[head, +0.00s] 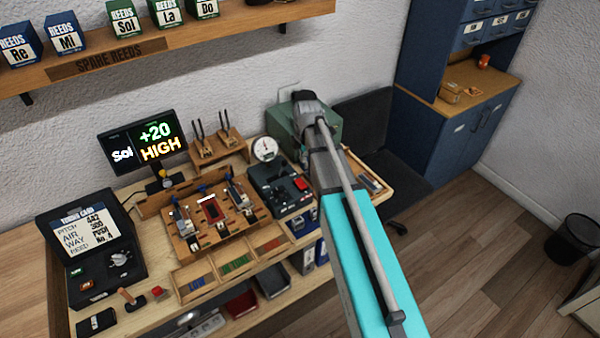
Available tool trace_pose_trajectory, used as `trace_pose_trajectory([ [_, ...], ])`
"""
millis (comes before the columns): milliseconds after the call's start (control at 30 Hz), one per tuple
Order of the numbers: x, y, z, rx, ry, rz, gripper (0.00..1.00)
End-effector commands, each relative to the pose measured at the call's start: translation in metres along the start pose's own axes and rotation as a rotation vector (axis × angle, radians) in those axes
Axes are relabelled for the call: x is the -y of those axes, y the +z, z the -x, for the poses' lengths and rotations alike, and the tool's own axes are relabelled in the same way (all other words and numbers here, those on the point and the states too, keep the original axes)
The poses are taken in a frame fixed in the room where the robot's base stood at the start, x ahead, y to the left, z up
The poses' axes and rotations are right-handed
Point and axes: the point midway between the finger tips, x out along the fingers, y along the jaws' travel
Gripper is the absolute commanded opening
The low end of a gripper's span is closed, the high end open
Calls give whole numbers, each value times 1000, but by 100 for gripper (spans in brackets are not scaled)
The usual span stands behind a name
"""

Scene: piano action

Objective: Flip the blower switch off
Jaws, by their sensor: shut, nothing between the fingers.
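A dark control box (268,178) stands on the bench just left of my arm. A small red part (301,184), which looks like a switch, sits on its right side. No label on it is readable, and I cannot tell which way it is set. A green box (283,122) stands behind, partly covered by my arm. My arm rises from the lower right and ends in a grey joint over the green box. My gripper's fingers do not show.
A round gauge (264,149) stands behind the dark box. A wooden jig (211,212) with reed parts, a display (140,147) reading "Sol +20 HIGH" and an open tuning case (90,250) fill the bench leftward. A shelf (180,45) overhangs it. A dark chair (372,130) stands right.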

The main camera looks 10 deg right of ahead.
Motion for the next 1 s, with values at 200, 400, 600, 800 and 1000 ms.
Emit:
trace_pose_trajectory([
  [200, -14, 4, 10, -1, 7, 115, 0],
  [400, -15, 5, 10, 0, 8, 140, 0],
  [600, -15, 5, 10, 0, 8, 139, 0],
  [800, -15, 5, 8, 0, 8, 138, 0],
  [1000, -15, 5, 0, 0, 8, 138, 0],
])
